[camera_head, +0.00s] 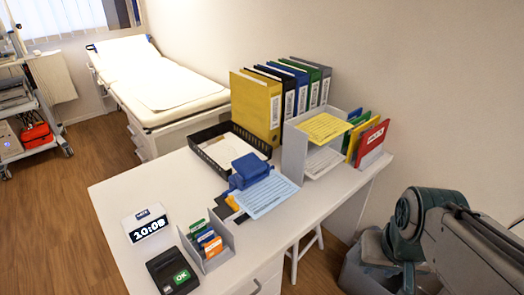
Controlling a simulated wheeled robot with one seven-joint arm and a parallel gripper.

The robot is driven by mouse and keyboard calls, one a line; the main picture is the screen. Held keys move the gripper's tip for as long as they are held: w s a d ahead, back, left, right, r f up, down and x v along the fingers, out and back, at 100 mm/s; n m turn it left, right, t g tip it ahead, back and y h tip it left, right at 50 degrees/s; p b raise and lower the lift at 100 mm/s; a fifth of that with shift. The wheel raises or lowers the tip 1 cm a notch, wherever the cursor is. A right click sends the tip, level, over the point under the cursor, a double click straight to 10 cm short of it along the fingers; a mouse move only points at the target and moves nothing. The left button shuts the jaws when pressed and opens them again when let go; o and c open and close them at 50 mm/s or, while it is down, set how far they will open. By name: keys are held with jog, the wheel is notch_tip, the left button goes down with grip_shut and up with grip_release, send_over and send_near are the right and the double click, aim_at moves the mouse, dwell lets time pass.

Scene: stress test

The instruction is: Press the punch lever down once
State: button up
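A blue hole punch (249,167) stands on the white desk (165,185), near its middle. Its broad blue lever is on top and looks raised, though the view is too small to be sure. A printed light-blue sheet (267,195) lies at the front right of the punch, its rear edge against or in it; I cannot tell which. Parts of my arm show at the lower right, off the desk and apart from the punch. My gripper cannot be made out in this view.
A black paper tray (207,150) is behind the punch, with several binders (256,108) beyond. A grey shelf (294,150) stands to the right. The desk's left part is clear.

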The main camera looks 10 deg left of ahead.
grip_shut()
dwell(1.5)
